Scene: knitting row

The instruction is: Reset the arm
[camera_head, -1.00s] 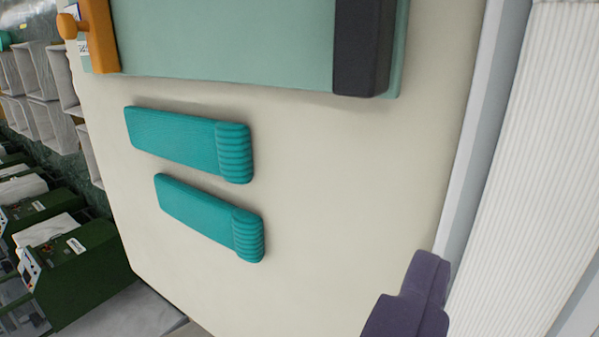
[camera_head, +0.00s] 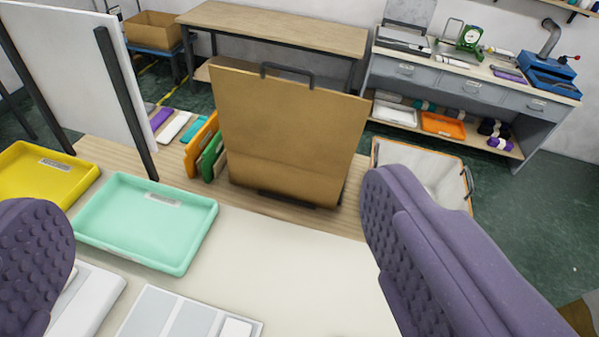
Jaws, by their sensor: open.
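My gripper (camera_head: 215,255) is open, with its two purple, bumpy fingers wide apart at the left and right of the view. Nothing is between the fingers. The gripper is above a cream tabletop (camera_head: 300,275). The rest of my arm is not visible.
A mint tray (camera_head: 145,222) and a yellow tray (camera_head: 45,172) are on the left. A brown upright board (camera_head: 290,135) stands beyond the tabletop, with a white panel (camera_head: 75,60) left of it. A grey workbench (camera_head: 470,85) is at the back right.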

